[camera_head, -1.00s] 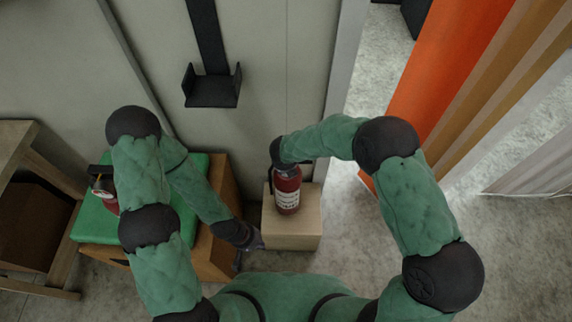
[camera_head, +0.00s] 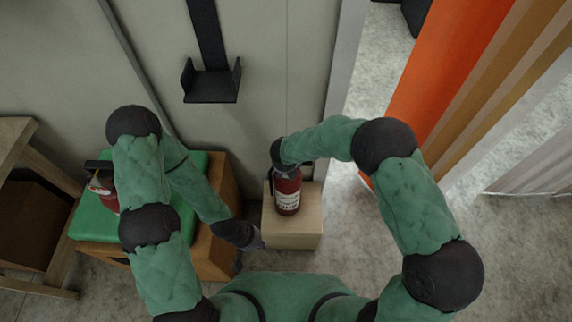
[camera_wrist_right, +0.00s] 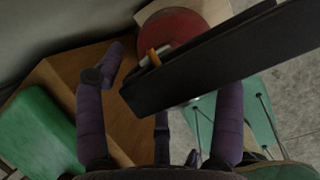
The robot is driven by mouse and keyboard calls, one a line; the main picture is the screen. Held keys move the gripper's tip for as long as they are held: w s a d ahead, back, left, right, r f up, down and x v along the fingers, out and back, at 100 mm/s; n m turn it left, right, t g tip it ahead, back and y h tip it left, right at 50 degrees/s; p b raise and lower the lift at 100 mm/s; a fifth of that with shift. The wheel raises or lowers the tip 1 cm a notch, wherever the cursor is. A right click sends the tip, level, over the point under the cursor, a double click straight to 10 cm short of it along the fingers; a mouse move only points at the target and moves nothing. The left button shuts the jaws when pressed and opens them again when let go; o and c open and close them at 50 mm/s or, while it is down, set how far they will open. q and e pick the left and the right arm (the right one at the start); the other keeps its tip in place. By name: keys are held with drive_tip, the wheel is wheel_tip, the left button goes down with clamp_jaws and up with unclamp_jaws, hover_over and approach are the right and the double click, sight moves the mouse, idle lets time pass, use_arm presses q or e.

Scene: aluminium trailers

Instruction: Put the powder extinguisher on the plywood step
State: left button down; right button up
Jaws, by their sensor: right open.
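A red extinguisher (camera_head: 287,198) with a white label, seemingly the powder extinguisher, stands upright on the light plywood step (camera_head: 292,237). My right gripper (camera_head: 285,172) is at its top. In the right wrist view my right gripper's fingers (camera_wrist_right: 160,105) are spread open. The black handle lies across the view between and beyond them, and the red body (camera_wrist_right: 170,32) shows behind it. I cannot tell whether the fingers touch it. My left gripper (camera_head: 259,243) is low beside the step's left edge; its jaws are too small and dark to read.
Another red extinguisher (camera_head: 104,190) is on a green-topped wooden box (camera_head: 92,229) at left, partly behind my left arm. A black wall bracket (camera_head: 211,86) is empty. A wooden shelf (camera_head: 20,150) stands far left. Concrete floor is open at right.

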drive_tip(key=shift+r, duration=0.1)
drive_tip(key=p+v, duration=0.5)
drive_tip(key=v, duration=0.6)
drive_tip(key=s+d+f+n+g+y, duration=0.1)
drive_tip(key=s+d+f+n, duration=0.3)
drive_tip(key=s+n, duration=0.3)
drive_tip(key=s+d+f+n+g+y, duration=0.1)
drive_tip(key=s+d+f+n, duration=0.2)
drive_tip(key=s+f+n, duration=0.4)
drive_tip(key=s+d+f+n+g+y, duration=0.2)
drive_tip(key=s+d+f+n, duration=0.2)
drive_tip(key=n, duration=1.5)
drive_tip(key=s+f, duration=0.1)
drive_tip(key=s, duration=0.1)
drive_tip(key=shift+s+d+f+n, duration=0.3)
drive_tip(key=shift+s+n, duration=0.1)
